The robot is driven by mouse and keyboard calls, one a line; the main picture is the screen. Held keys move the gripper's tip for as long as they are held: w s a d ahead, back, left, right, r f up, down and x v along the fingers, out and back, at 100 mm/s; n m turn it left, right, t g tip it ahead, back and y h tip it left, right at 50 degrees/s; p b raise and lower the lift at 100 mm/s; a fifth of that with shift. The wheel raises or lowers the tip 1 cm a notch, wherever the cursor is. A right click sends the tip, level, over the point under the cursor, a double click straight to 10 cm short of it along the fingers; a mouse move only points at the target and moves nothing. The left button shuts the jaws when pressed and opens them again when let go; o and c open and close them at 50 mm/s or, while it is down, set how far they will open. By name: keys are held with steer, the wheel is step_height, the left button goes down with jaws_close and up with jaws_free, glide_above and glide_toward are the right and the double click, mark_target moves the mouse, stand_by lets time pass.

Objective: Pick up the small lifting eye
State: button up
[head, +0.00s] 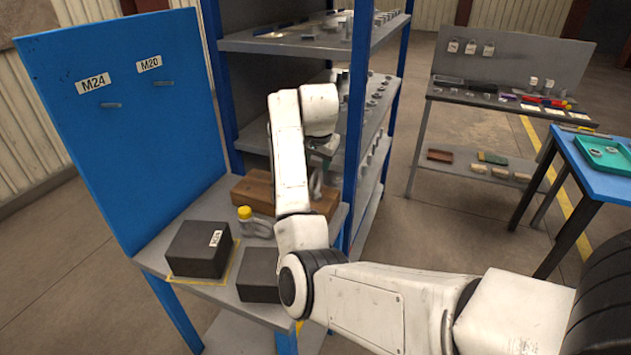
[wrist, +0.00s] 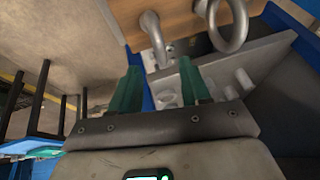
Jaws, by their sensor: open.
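Two grey metal lifting eyes stand out from a wooden block (wrist: 178,18) in the wrist view. The smaller eye (wrist: 155,40) is at the left, seen nearly edge-on; the larger ring (wrist: 242,30) is at the right. My gripper (wrist: 160,66) is open and empty, its two green fingers pointing toward the block. The small eye appears beyond the fingers, roughly between their tips in the picture, and seems apart from them. In the head view the wooden block (head: 253,190) lies on the bench, partly behind my arm. My gripper (head: 322,150) is mostly hidden there.
A blue board (head: 125,120) with M24 and M20 labels rises at the left. Shelving with a blue post (head: 355,110) stands close beside my arm.

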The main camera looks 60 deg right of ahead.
mark_target(316, 172)
steer(key=x, duration=0.3)
steer(key=shift+d+f, duration=0.1)
steer(key=shift+a+p+x, duration=0.15)
steer(key=shift+p+x, duration=0.2)
steer(key=shift+x, duration=1)
steer(key=shift+a+p+x, duration=0.15)
steer(key=shift+p+x, duration=0.2)
steer(key=shift+x, duration=0.95)
steer(key=shift+w+f, duration=0.1)
jaws_close()
